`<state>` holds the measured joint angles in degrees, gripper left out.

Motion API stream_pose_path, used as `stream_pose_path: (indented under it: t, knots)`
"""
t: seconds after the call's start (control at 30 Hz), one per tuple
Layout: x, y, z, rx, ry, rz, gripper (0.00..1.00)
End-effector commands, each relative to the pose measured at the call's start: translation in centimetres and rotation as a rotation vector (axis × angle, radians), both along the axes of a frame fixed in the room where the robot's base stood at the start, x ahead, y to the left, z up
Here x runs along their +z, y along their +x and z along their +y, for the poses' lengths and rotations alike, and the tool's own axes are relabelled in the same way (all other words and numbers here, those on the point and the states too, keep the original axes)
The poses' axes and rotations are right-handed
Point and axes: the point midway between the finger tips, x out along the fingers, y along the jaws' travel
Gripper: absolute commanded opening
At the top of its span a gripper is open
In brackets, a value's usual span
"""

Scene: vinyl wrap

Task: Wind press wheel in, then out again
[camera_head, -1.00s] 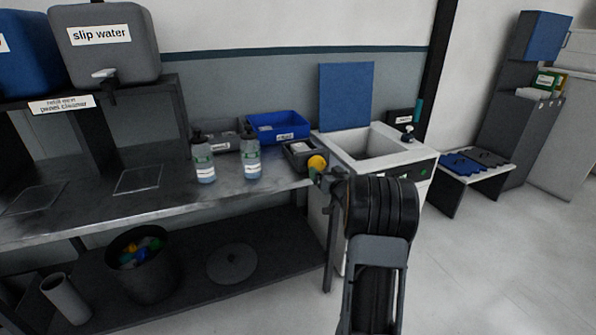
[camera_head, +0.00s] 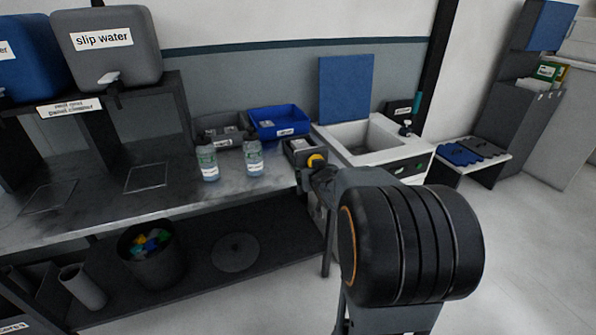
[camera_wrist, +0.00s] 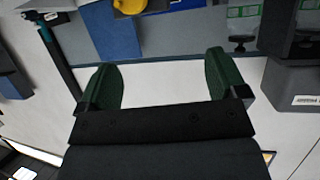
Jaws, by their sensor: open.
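No part is clearly recognisable as the press wheel. A round yellow piece (camera_head: 316,161) shows in the head view at the right end of the bench, just beyond my arm. A yellow piece (camera_wrist: 130,5) also shows at the top edge of the wrist view, on a grey and blue part; I cannot tell whether it is the same one. My gripper (camera_wrist: 165,75) is open in the wrist view, its two green fingers wide apart with nothing between them. The yellow piece lies past the fingertips, apart from them. In the head view my arm hides the gripper's fingers.
Two clear bottles (camera_head: 253,158) stand on the bench (camera_head: 100,205), before a blue bin (camera_head: 279,122) and a grey bin. A white sink unit (camera_head: 385,152) with a tap stands right of the bench. A black bucket (camera_head: 152,262) is on the lower shelf. Floor at right is clear.

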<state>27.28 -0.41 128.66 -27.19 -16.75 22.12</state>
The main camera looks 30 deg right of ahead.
Motion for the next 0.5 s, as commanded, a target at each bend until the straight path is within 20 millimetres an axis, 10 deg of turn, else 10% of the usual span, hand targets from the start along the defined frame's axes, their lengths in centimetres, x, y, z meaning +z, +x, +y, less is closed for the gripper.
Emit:
stream_pose_path:
  t: [0.5]
  knots:
    - [4.0,-4.9,7.3,0.017,0.035,0.286,0.91]
